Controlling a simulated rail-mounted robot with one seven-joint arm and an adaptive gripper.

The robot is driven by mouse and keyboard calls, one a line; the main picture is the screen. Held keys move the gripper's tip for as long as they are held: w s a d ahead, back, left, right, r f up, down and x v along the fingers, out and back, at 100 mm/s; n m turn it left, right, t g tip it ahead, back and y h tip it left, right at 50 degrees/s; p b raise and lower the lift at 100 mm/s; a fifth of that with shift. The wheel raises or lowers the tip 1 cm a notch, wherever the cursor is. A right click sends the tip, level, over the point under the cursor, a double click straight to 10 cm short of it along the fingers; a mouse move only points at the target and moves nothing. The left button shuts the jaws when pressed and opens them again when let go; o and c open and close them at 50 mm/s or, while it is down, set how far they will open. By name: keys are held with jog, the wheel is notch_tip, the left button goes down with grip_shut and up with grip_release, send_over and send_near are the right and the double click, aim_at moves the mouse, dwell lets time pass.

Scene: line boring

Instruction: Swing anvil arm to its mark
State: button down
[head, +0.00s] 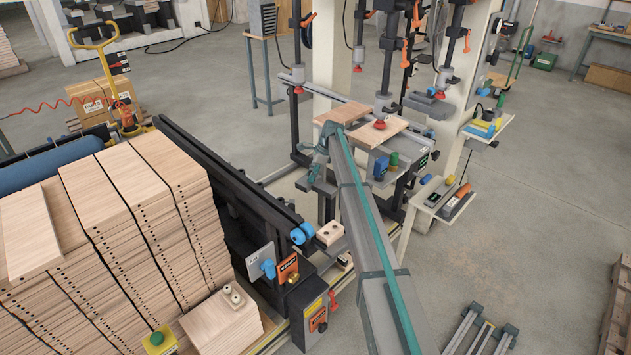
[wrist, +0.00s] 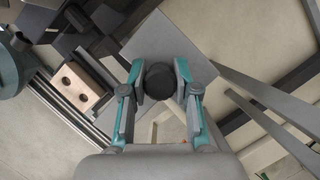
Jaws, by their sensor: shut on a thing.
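My gripper (wrist: 159,90) is closed around a dark round knob (wrist: 159,77), with one teal-and-grey finger on each side in the wrist view. The knob stands in front of a flat grey plate (wrist: 168,38); I take knob and plate for the anvil arm, but its full shape is hidden. In the head view my gripper (head: 317,180) points down beside the machine, just beyond a wooden block, and my arm covers much of the anvil arm's area. I cannot make out the mark in either view.
The wooden block with two holes (head: 330,233) sits close by; it also shows left of my gripper in the wrist view (wrist: 78,87). Stacked boards (head: 110,230) fill the left. Boards (head: 380,131) lie under the drill spindles.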

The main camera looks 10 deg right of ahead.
aim_at(307, 187)
jog(key=shift+s+a+n, duration=0.3)
jog(key=shift+s+n, duration=0.05)
jog(key=shift+n, duration=0.15)
jog(key=shift+s+a+n+g+p, duration=0.35)
jog(key=shift+s+n+g, duration=0.2)
jog(key=shift+n, duration=0.25)
jog(key=shift+s+a+n, duration=0.15)
jog(key=shift+s+n, duration=0.1)
jog(key=shift+n, duration=0.05)
jog(key=shift+s+a+n+g, duration=0.2)
jog(key=shift+s+n+g, duration=0.1)
jog(key=shift+s+n, duration=0.2)
jog(key=shift+s+a+n+g, duration=0.25)
jog(key=shift+s+n, duration=0.15)
jog(key=shift+n, duration=0.2)
jog(key=shift+h, duration=0.3)
jog(key=shift+s, duration=0.1)
